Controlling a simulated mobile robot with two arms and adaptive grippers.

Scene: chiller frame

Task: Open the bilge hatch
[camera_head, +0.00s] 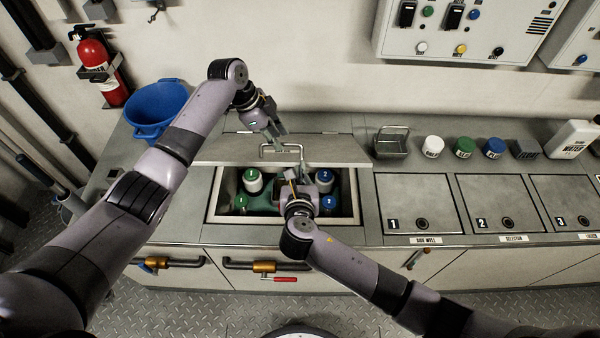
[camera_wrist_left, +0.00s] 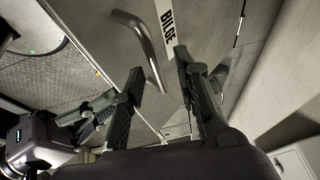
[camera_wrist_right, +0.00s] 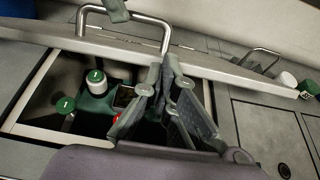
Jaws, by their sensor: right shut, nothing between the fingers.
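The grey bilge hatch lid (camera_head: 225,151) is raised at a tilt over its opening; its "BILGE" label (camera_wrist_left: 168,25) shows in the left wrist view. Its bent metal handle (camera_wrist_left: 147,48) shows there, and also in the right wrist view (camera_wrist_right: 166,35). My left gripper (camera_wrist_left: 158,68) is open, its fingers apart with the handle's end between their tips; I cannot tell whether they touch it. My right gripper (camera_wrist_right: 165,68) is shut and empty, over the opening at the lid's front edge. It hides part of the opening; contact with the lid is unclear.
Inside the opening (camera_head: 352,197) stand several bottles with green (camera_head: 241,201) and blue (camera_head: 325,175) caps. A blue bucket (camera_head: 158,110) stands to the left.

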